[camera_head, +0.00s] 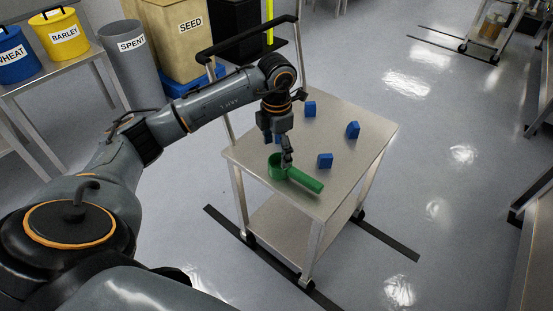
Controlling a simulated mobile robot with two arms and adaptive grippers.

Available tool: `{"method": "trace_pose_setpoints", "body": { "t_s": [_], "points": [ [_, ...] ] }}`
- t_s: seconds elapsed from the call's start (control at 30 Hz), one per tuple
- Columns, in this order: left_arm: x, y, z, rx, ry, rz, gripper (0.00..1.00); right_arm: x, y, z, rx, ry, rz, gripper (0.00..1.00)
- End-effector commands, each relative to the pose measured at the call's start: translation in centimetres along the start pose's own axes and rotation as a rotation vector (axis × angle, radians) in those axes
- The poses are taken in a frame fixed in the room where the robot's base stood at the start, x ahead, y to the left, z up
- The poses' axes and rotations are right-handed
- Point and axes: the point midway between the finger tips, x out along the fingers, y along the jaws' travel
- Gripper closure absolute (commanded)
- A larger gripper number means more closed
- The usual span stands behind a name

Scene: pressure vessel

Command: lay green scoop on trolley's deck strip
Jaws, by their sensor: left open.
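The green scoop (306,181) is at the near edge of the trolley's metal deck (352,152). Its round cup is at the left and its handle points right and toward the near edge. It appears to rest on the deck. My left gripper (287,160) points down right at the scoop, beside the cup and the root of the handle. It is open, and I cannot tell whether its fingers touch the scoop. No separately marked strip shows on the deck. My right gripper is not in view.
The trolley's black handle (247,38) rises at the back. A table with a yellow barley bucket (60,32) is far left.

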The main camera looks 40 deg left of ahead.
Motion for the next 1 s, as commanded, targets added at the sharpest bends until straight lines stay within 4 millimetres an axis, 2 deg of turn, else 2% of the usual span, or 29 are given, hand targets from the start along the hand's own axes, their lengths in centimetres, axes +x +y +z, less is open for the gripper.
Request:
{"method": "trace_pose_setpoints", "body": {
  "t_s": [0.03, 0.1, 0.33, 1.0],
  "points": [
    [-1.4, 0.1, 0.0, 0.000, -0.002, 0.002, 0.19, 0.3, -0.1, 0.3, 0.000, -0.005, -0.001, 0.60],
    [-2.8, 0.1, 0.0, -0.001, -0.002, 0.002, 0.19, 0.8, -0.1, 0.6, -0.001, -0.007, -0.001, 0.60],
    [-5.6, 0.0, 0.0, 0.000, -0.001, 0.000, 0.19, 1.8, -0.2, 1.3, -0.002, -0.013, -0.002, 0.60],
    [-5.9, -0.2, 0.1, 0.003, -0.004, -0.006, 0.19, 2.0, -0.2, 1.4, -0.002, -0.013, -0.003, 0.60]
  ]
}}
